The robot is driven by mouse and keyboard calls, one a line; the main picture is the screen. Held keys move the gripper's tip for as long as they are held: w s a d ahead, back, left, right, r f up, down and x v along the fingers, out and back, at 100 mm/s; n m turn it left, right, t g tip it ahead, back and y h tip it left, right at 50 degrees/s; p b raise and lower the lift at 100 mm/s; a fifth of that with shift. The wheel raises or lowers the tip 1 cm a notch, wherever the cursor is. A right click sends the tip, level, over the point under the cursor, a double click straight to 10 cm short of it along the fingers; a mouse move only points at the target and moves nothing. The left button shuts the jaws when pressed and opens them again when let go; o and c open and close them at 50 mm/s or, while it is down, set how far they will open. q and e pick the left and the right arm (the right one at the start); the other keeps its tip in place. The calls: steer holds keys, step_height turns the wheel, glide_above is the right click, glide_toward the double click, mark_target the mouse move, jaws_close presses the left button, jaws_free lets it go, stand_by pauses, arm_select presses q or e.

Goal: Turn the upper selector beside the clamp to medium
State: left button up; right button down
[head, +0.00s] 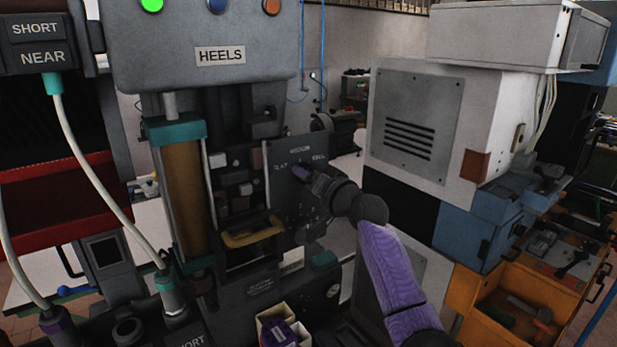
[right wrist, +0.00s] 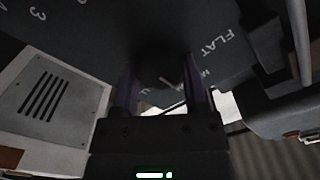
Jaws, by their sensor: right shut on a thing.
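The selector plate (head: 292,150) is a dark panel right of the clamp, with FLAT at left, MEDIUM at top and a label that looks like FULL at right. My right gripper (head: 303,173) reaches it from the lower right, and its purple fingers are at the upper selector. In the right wrist view, the fingers are on both sides of the dark selector knob (right wrist: 160,73), shut on it. A pale mark shows on the knob, but I cannot tell which label it points at. In the head view the gripper mostly covers the knob. My left gripper is not in view.
The press head with the HEELS label (head: 220,56) hangs above left. A brass-coloured cylinder (head: 180,200) stands left of the clamp. A grey vented cabinet (head: 410,125) stands to the right, with an orange tool bin (head: 480,293) below.

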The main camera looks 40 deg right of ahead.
steer(key=shift+c, duration=0.5)
jaws_free()
steer(key=shift+s, duration=0.1)
steer(key=s+a+b, duration=0.1)
steer(key=s, duration=0.8)
steer(key=shift+s+b, duration=0.35)
